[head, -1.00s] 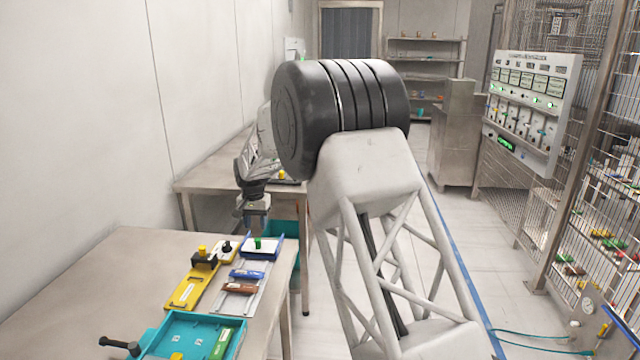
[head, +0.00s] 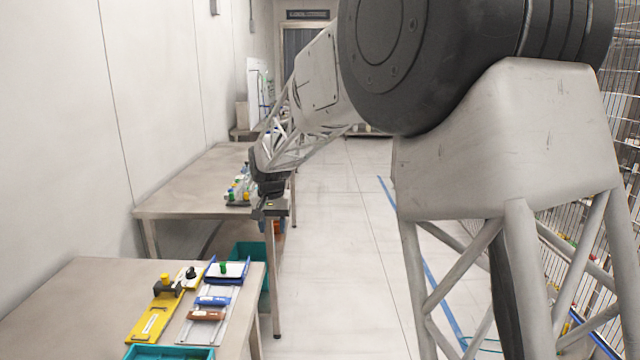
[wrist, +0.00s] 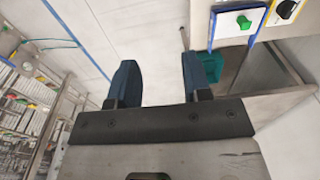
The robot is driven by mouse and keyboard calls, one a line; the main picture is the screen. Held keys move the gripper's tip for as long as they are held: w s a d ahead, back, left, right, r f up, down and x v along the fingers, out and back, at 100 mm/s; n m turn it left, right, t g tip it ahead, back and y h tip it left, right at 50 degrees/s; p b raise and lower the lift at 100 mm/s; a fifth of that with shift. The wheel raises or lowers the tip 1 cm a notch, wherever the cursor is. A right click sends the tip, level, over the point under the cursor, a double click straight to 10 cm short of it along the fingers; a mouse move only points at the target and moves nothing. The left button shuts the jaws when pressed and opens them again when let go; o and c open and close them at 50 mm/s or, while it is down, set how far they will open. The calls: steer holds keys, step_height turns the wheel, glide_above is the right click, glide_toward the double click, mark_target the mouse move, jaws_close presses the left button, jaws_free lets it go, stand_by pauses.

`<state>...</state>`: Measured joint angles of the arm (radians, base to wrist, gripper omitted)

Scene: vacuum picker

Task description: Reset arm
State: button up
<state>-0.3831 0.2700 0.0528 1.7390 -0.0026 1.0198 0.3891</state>
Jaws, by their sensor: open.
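My gripper (wrist: 160,82) shows in the wrist view as two dark blue fingers set wide apart, with nothing between them. In the head view my gripper (head: 270,211) hangs at the end of my arm, beyond the right far corner of the near table and in front of the far table. It is clear of the blue tray with a green-knobbed white block (head: 227,270). That block also shows at the top right of the wrist view (wrist: 240,22), beside a black knob (wrist: 287,9).
The near table (head: 85,290) holds a yellow plate (head: 155,318), a grey rail plate with blue and brown blocks, and a teal tray (head: 168,352). The far table (head: 190,190) bears small bottles (head: 240,185). A teal bin (head: 250,262) sits below. Open floor (head: 320,260) lies right.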

steer(key=s+d+r+t, duration=0.1)
steer(key=s+d+r, duration=0.3)
steer(key=s+d, duration=0.7)
steer(key=s+d+r, duration=0.3)
steer(key=s+d, duration=0.7)
steer(key=s, duration=0.2)
steer(key=s+d+f, duration=0.2)
steer(key=s+d, duration=0.1)
steer(key=s, duration=0.5)
steer(key=s+d+f, duration=0.2)
steer(key=s+d, duration=0.2)
steer(key=s, duration=0.4)
steer(key=s+d+f+t, duration=0.1)
steer(key=s+d, duration=0.2)
steer(key=s, duration=0.5)
steer(key=shift+s+d+f, duration=0.15)
steer(key=shift+f, duration=0.25)
